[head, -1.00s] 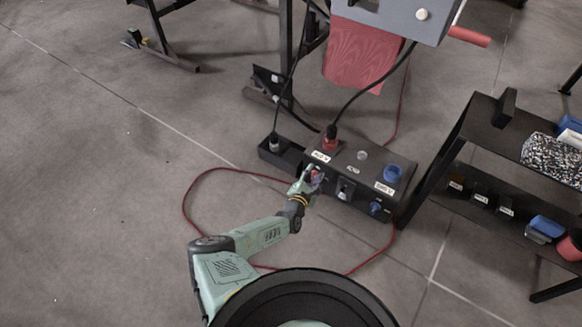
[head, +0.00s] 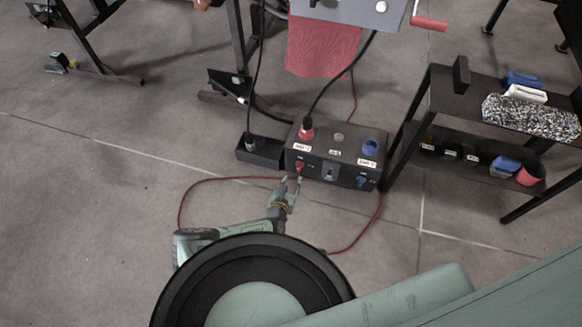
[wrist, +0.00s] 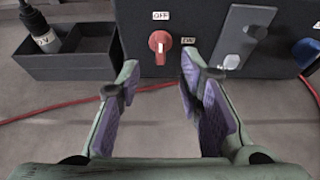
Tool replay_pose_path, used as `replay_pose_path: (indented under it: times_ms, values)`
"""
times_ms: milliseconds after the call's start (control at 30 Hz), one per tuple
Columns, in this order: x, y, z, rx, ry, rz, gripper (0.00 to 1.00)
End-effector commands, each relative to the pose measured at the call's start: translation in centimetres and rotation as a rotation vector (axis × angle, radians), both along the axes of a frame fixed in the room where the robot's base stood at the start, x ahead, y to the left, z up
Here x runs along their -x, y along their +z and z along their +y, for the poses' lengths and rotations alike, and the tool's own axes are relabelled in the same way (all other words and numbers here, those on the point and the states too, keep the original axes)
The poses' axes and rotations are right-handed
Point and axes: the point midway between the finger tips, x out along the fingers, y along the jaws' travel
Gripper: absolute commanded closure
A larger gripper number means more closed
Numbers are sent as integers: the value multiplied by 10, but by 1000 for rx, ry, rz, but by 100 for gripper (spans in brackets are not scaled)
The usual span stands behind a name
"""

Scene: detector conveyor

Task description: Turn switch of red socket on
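The dark socket box (head: 325,172) stands on the floor. The switch's handle looks roughly upright, towards OFF. My gripper (wrist: 158,75) is open and empty, its purple-padded fingers on either side of the switch in the picture. It appears apart from the box front.
A grey switch plate (wrist: 238,38) and a blue switch (head: 362,182) are to the right on the front face. A black bin (head: 262,158) adjoins the box at the left. A red cable (head: 220,180) loops on the floor. A dark shelf (head: 440,105) stands at the right.

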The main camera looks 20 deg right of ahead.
Motion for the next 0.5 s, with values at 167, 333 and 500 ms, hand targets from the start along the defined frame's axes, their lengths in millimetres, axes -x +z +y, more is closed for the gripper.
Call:
replay_pose_path:
  times_ms: [167, 333, 500]
  values:
    - [-23, -18, -17, -3, -4, -2, 67]
    - [-46, -29, -33, -4, -5, -2, 67]
    - [-65, -36, -44, -4, -3, -3, 67]
